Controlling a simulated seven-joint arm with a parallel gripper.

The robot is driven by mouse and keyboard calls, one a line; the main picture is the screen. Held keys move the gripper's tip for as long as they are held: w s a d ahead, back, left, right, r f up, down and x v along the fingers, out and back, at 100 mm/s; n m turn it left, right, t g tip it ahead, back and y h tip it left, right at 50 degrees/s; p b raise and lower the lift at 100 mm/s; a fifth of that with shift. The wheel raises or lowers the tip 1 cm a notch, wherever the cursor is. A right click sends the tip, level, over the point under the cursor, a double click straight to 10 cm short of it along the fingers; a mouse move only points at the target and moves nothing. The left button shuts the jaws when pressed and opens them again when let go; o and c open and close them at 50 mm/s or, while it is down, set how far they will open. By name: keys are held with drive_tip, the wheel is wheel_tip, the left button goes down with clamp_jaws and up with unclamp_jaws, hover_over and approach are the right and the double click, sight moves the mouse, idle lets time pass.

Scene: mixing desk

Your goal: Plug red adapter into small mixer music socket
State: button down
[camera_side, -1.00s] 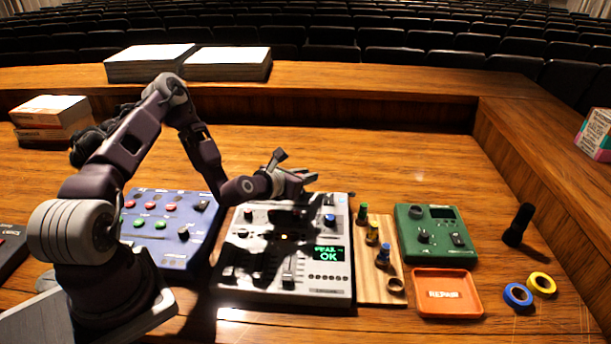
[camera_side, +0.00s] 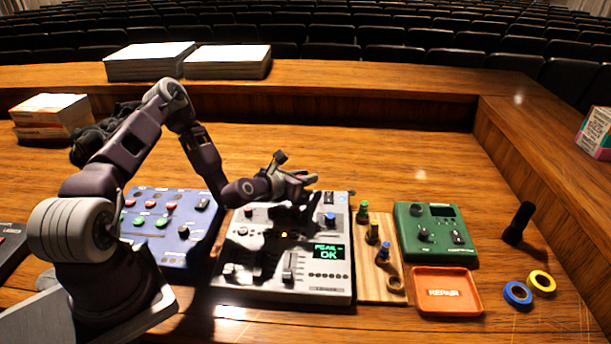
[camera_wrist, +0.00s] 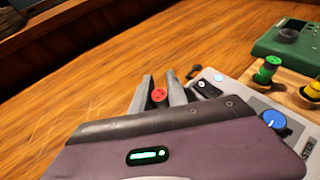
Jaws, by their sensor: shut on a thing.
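My gripper (camera_side: 300,182) is over the back part of the grey mixer (camera_side: 230,285), whose green display reads OK. In the wrist view, my gripper (camera_wrist: 159,92) is shut on the red adapter (camera_wrist: 158,95), whose round red top shows between the two grey fingers. The adapter's lower end is hidden, so I cannot tell whether it touches a socket. The music socket cannot be made out. The grey mixer also shows in the wrist view, with a blue knob (camera_wrist: 273,120) to the right of my fingers.
Right of the grey mixer is a wooden rack (camera_side: 366,290) with green (camera_side: 362,212), yellow (camera_side: 372,233) and blue (camera_side: 383,255) adapters and an empty ring. Further right are a green device (camera_side: 415,245) and an orange REPAIR tray (camera_side: 447,314). A blue panel (camera_side: 165,225) lies left.

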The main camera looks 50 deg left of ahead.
drive_tip(key=shift+f, duration=0.1)
drive_tip(key=c, duration=1.6)
unclamp_jaws()
drive_tip(key=r+m, duration=0.1)
drive_tip(key=r, duration=0.1)
drive_tip(key=d+r+m, duration=0.1)
drive_tip(key=shift+w+r+m+h, duration=0.1)
drive_tip(key=shift+w+m+h, duration=0.2)
drive_tip(key=s+d+r+m+g+h, duration=0.35)
drive_tip(key=d+r+m, duration=0.5)
drive_tip(key=m, duration=0.85)
drive_tip(key=s+d+r+m+g, duration=0.1)
drive_tip(key=s+r+m, duration=0.3)
drive_tip(key=s, duration=0.6)
drive_tip(key=s+d+r+m+g+y, duration=0.1)
drive_tip(key=s+d+r+m+g, duration=0.1)
drive_tip(key=s+r+m, duration=0.3)
drive_tip(key=s+d+r+m+g, duration=0.1)
drive_tip(key=s+d+r+m, duration=0.2)
drive_tip(key=s+m, duration=0.6)
drive_tip(key=shift+s+d+r+m, duration=0.15)
drive_tip(key=shift+s+r, duration=0.15)
drive_tip(key=shift+s, duration=0.9)
drive_tip(key=shift+s+r+m, duration=0.1)
drive_tip(key=shift+s+r, duration=0.15)
drive_tip(key=shift+s, duration=1)
drive_tip(key=shift+s+d+r+m, duration=0.15)
drive_tip(key=shift+s+r, duration=0.15)
drive_tip(key=shift+s, duration=0.9)
